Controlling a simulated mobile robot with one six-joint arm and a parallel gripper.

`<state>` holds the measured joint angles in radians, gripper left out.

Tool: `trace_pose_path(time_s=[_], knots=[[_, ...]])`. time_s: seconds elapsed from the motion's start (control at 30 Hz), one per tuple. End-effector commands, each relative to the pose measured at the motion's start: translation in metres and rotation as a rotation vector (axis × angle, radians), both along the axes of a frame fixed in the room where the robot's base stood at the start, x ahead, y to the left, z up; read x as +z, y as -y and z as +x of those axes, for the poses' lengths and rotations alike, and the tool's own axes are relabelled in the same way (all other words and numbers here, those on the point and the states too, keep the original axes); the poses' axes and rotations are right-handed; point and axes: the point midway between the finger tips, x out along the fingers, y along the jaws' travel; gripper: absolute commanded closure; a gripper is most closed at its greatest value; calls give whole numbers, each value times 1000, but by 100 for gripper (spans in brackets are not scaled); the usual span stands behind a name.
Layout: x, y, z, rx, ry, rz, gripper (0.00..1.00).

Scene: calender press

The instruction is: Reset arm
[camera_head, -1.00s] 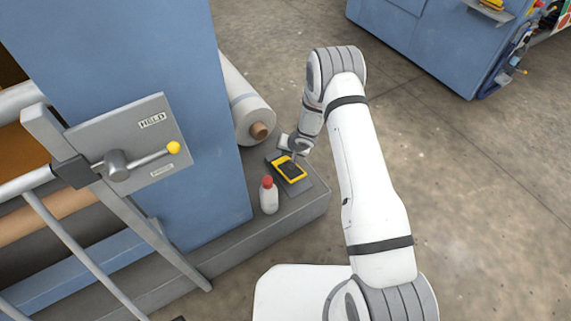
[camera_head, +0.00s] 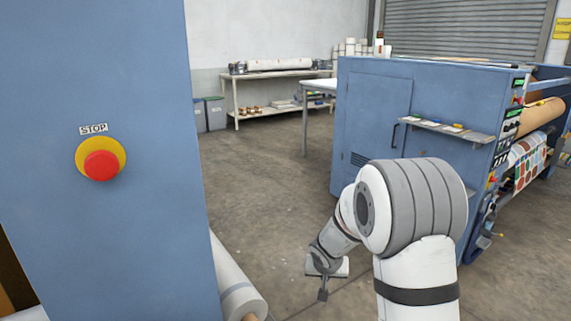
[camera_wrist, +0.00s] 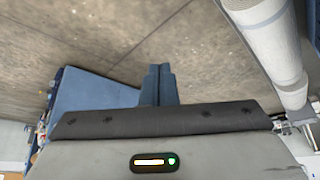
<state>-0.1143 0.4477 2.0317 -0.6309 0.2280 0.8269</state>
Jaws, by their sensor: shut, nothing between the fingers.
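My gripper (camera_head: 323,294) hangs from my bent arm low in the middle of the head view, over the bare concrete floor. It is shut and empty. In the wrist view its two fingers (camera_wrist: 158,84) stand side by side against each other, with nothing between them. Nothing touches the gripper in either view.
A blue machine frame (camera_head: 100,210) with a red stop button (camera_head: 101,165) fills the left. A pale roll (camera_head: 236,285) lies beside it, left of my gripper. Another blue machine (camera_head: 375,120) stands behind my arm. The floor (camera_head: 265,200) between them is clear.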

Motion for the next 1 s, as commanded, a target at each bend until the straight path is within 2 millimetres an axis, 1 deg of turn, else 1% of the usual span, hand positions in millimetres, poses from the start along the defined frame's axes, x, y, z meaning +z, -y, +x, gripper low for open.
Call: trace_pose_path(time_s=[0.03,0.07,0.1,0.17,0.2,0.27,0.3,0.37,0.4,0.47,0.5,0.57,0.6,0.7,0.8,0.9,1.0], knots=[[42,9,-15,-10,-3,-16,100],[57,14,-24,-13,-10,-26,100],[77,20,-37,-19,-21,-38,100],[106,29,-58,-23,-41,-52,100],[124,34,-73,-24,-54,-59,100],[149,39,-96,-24,-76,-66,100],[166,43,-112,-23,-91,-68,100],[188,47,-136,-17,-115,-68,100],[203,49,-152,-13,-130,-66,100],[223,50,-178,-2,-154,-58,100],[235,51,-195,8,-170,-52,100],[251,50,-220,25,-192,-40,100],[261,50,-236,38,-207,-31,100],[278,46,-270,72,-235,-6,100],[288,41,-295,102,-254,17,100],[292,39,-309,121,-265,30,100],[292,37,-314,130,-271,36,100]])
